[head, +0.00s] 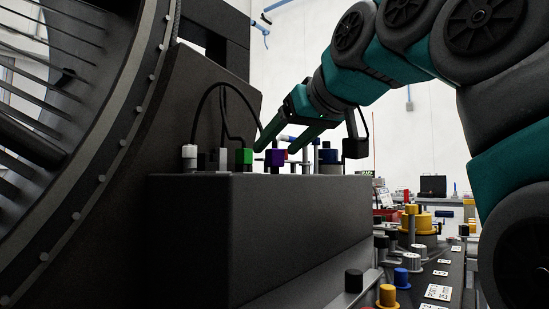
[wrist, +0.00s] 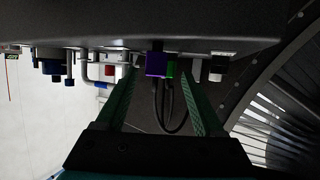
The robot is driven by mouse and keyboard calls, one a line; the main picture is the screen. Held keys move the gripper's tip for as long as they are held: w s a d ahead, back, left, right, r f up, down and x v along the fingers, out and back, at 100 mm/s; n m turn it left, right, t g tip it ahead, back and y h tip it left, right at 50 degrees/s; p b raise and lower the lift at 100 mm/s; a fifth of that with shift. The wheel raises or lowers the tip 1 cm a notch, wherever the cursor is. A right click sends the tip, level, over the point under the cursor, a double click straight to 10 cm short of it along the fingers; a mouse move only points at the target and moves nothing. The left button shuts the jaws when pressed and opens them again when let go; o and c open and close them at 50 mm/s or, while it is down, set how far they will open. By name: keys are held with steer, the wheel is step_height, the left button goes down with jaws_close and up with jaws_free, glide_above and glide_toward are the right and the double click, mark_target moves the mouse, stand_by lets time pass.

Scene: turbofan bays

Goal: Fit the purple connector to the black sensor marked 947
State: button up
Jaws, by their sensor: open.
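The purple connector (head: 276,157) stands on top of the dark block, just right of a green connector (head: 243,156). In the wrist view the purple connector (wrist: 156,64) shows between the two finger lines, with the green one (wrist: 171,69) partly behind it. My gripper (head: 275,150) is open, its teal fingers reaching down from the upper right to the connector. In the wrist view my gripper (wrist: 158,74) has its fingers apart on either side, and I see no grip on the connector. No 947 mark is readable, so I cannot tell which part is that sensor.
The dark block (head: 270,230) bears several fittings, among them a white cylinder (head: 190,153) and a blue, black-topped part (head: 329,156). Black cables arch over the left fittings. The large fan casing (head: 110,150) is at left. A lower bench (head: 410,285) with coloured parts is at right.

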mark_target(267, 161)
steer(key=x, duration=0.6)
steer(key=shift+w+d+f, duration=0.15)
steer(key=shift+w+f, duration=0.05)
steer(key=shift+w, duration=0.1)
steer(key=shift+c, duration=0.2)
jaws_close()
